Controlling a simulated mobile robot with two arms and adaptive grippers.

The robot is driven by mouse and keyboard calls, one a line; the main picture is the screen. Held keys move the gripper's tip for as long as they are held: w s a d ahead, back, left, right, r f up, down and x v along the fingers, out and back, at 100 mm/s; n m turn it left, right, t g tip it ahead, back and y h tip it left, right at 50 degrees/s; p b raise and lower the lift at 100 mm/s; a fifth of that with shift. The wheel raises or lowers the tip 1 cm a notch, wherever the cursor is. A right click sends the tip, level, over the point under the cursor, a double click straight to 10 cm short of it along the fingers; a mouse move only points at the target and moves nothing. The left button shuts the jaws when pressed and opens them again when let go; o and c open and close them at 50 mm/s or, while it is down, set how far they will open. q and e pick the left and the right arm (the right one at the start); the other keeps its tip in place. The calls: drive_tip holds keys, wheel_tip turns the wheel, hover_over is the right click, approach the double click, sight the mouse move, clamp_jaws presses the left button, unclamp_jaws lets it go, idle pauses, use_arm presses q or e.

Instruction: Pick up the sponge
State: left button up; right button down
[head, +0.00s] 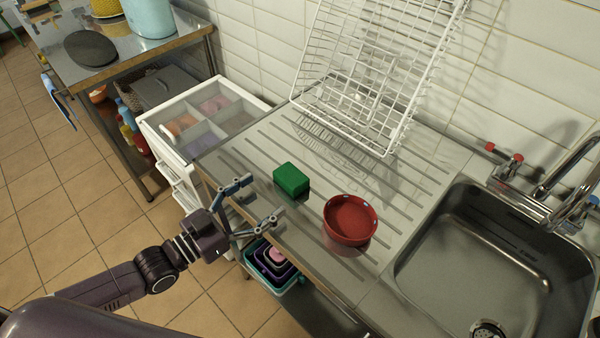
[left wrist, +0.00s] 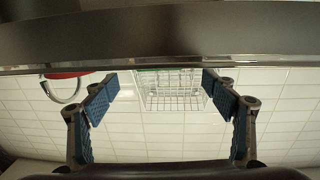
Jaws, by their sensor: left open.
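The green sponge (head: 291,179) lies on the ribbed steel drainboard (head: 245,163), left of a red bowl (head: 350,219). My left gripper (head: 262,199) is open and empty at the drainboard's front edge, with its fingers pointing toward the sponge and a short gap between. In the left wrist view my open left gripper (left wrist: 160,88) faces the counter edge, and only a thin green strip of the sponge (left wrist: 149,70) shows between the fingers; the rest is hidden. My right gripper is in neither view.
A white wire dish rack (head: 375,75) leans against the tiled wall behind the sponge. A sink (head: 490,270) with a tap is at right. A white drawer unit (head: 163,150) stands left of the drainboard. Nested tubs (head: 272,265) sit below its front edge.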

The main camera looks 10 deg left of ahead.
sight(282, 181)
use_arm(q)
drive_tip(key=shift+w+d+r+p, duration=0.15)
drive_tip(key=shift+w+d+p, duration=0.05)
drive_tip(key=shift+w+d, duration=0.25)
drive_tip(key=shift+w+d+r+p, duration=0.15)
drive_tip(key=shift+w+d, duration=0.15)
drive_tip(key=shift+w, duration=0.2)
drive_tip(key=p+x, duration=0.1)
drive_tip(key=x, duration=0.2)
drive_tip(key=shift+w+d, duration=0.15)
drive_tip(key=shift+w+d+f, duration=0.1)
drive_tip(key=shift+w+d, duration=0.15)
drive_tip(key=shift+w, duration=0.05)
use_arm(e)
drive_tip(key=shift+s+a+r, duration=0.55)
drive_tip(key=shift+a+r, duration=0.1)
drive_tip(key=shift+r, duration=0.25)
use_arm(q)
drive_tip(key=c, duration=0.9)
